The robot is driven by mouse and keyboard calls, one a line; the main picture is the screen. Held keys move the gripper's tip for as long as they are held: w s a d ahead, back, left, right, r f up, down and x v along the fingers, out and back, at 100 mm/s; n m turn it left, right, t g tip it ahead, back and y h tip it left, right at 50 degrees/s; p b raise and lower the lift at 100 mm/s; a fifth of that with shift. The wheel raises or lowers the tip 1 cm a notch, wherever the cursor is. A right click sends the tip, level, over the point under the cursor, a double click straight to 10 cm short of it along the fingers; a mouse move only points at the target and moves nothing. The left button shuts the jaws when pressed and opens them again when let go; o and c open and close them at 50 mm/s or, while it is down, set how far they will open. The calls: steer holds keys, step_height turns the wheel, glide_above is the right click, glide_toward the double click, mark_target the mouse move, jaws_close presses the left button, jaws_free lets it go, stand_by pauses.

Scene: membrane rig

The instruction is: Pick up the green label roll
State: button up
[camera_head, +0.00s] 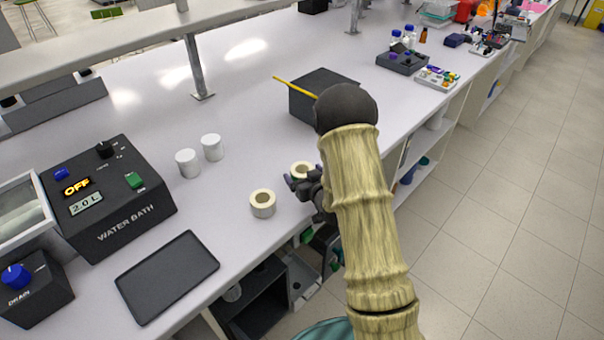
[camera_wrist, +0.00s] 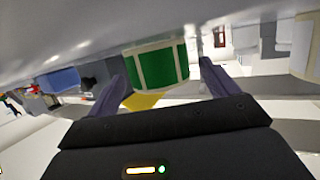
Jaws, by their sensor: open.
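The green label roll (camera_wrist: 158,66) shows in the wrist view, with green labels on a pale backing. It lies between the two fingers of my gripper (camera_wrist: 162,73), which are spread with a visible gap on each side. In the head view my gripper (camera_head: 303,186) is at the bench's front edge, beside a pale-topped roll (camera_head: 301,168) that it partly hides. That roll appears to be the green one, but its green side does not show there. A second, cream roll (camera_head: 263,204) stands just to the left.
Two white cylinders (camera_head: 199,155) stand further back on the bench. A black tray (camera_head: 168,277) and the water bath (camera_head: 105,198) are at left. A dark box (camera_head: 322,92) with a yellow stick on it stands behind my arm. The bench (camera_head: 240,110) is clear in the middle.

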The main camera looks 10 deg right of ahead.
steer(key=c, duration=1.1)
steer(key=shift+r, duration=0.15)
steer(key=shift+c, duration=0.2)
step_height(320, 180, up, 10)
steer(key=shift+f+b, duration=0.1)
steer(key=shift+b, duration=0.4)
